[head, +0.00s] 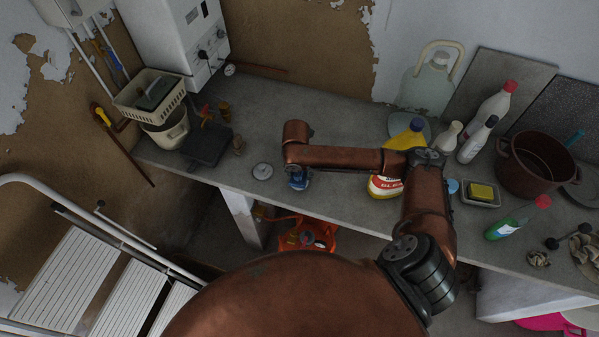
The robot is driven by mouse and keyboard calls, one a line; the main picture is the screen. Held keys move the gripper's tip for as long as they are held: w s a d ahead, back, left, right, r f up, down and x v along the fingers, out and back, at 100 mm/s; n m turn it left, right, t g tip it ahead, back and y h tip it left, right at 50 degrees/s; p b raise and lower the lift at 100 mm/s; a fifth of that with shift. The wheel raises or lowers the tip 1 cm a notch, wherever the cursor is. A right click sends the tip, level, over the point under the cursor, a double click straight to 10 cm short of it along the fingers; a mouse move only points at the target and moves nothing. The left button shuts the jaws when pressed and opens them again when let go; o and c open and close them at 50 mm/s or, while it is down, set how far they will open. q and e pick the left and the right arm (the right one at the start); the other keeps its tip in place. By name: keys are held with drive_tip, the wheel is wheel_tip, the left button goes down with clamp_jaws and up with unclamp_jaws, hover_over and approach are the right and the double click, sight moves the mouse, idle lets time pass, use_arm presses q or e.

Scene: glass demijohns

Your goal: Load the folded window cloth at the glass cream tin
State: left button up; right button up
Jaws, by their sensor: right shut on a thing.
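My right arm reaches in from the right and bends down over the bench. My right gripper (297,172) is at the bench's front edge, mostly hidden by its own wrist. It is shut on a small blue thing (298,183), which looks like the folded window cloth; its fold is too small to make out. A small round grey tin (262,171), which looks like the glass cream tin, sits on the bench just left of the gripper, apart from it. My left gripper is out of view.
A dark flat block (206,146) and cream basins (150,95) stand left on the bench (290,105). A glass demijohn (427,84), several bottles, a sponge dish (480,193) and a brown pot (535,165) stand right. A stepladder (95,275) is front left. The bench's back middle is clear.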

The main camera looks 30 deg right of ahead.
drive_tip(key=shift+f, duration=0.5)
idle(0.4)
drive_tip(key=shift+s+f+p, duration=0.1)
drive_tip(key=shift+f+p, duration=0.05)
drive_tip(key=shift+p, duration=0.25)
idle(2.2)
wheel_tip(320, 180, up, 7)
drive_tip(key=p, duration=0.8)
drive_tip(key=shift+r, duration=0.2)
drive_tip(key=shift+f, duration=0.1)
idle(0.6)
